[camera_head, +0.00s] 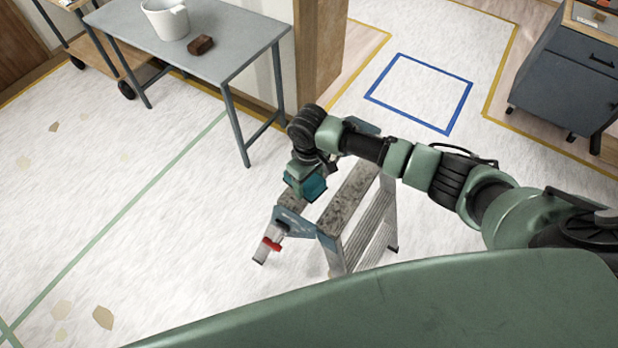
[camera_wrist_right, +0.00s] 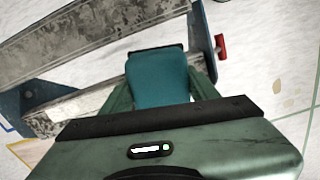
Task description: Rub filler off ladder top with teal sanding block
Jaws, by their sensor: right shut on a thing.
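The stepladder stands on the floor in the middle of the head view, its metal top (camera_head: 350,196) marked with grey and dark blotches. The ladder top also shows at the upper left of the right wrist view (camera_wrist_right: 90,38). My right gripper (camera_head: 309,186) is shut on the teal sanding block (camera_wrist_right: 157,77), which sits between its fingers. The block (camera_head: 314,187) is over the left side of the ladder in the head view. I cannot tell whether it touches the ladder. Filler cannot be told apart from the blotches. My left gripper is not in view.
A dark cabinet (camera_head: 568,80) stands at the upper right. A blue tape square (camera_head: 447,131) marks the floor. Open floor lies left of the ladder.

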